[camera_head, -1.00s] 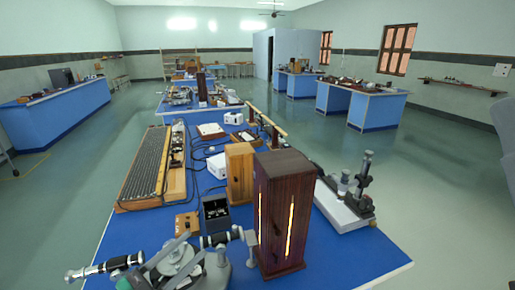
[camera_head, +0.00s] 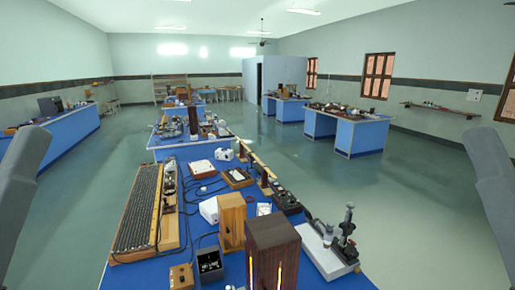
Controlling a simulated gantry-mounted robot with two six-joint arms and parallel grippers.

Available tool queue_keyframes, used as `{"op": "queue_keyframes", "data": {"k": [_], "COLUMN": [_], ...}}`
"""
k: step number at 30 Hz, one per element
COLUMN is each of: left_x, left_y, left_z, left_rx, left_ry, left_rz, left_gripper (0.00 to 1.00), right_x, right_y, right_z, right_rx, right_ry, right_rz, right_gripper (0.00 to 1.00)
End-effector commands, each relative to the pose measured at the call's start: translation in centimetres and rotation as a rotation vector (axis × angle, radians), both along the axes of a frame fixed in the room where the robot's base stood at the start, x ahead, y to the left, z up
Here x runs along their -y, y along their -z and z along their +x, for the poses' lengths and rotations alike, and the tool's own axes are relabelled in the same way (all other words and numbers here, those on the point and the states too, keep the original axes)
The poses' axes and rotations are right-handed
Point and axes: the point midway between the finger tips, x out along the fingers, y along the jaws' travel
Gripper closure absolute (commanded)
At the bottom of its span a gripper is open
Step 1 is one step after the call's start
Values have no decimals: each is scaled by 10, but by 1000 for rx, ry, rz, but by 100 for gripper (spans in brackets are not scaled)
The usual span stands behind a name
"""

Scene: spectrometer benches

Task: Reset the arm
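My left arm shows as a grey link at the left edge of the head view, and my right arm as a grey link at the right edge. Both links run out of the picture, so neither gripper is in view. The near bench (camera_head: 200,240) is blue-topped and stands between the two arms. No arm part touches anything on it.
The bench holds a dark wooden lamp box (camera_head: 272,252), a lighter wooden box (camera_head: 232,222), a long ribbed board (camera_head: 140,210) and a grey-based microscope (camera_head: 330,245). Blue benches stand at the left (camera_head: 72,140) and right (camera_head: 340,130). The floor between is clear.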

Motion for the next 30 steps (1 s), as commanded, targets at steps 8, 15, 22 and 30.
{"op": "queue_keyframes", "data": {"k": [8,15,22,30], "left_x": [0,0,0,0], "left_y": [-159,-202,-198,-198], "left_z": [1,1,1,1], "left_rx": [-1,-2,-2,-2], "left_ry": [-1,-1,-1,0], "left_rz": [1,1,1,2], "left_gripper": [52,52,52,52], "right_x": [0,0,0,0], "right_y": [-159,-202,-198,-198], "right_z": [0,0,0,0], "right_rx": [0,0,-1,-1], "right_ry": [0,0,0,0], "right_rz": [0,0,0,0], "right_gripper": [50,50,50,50]}}
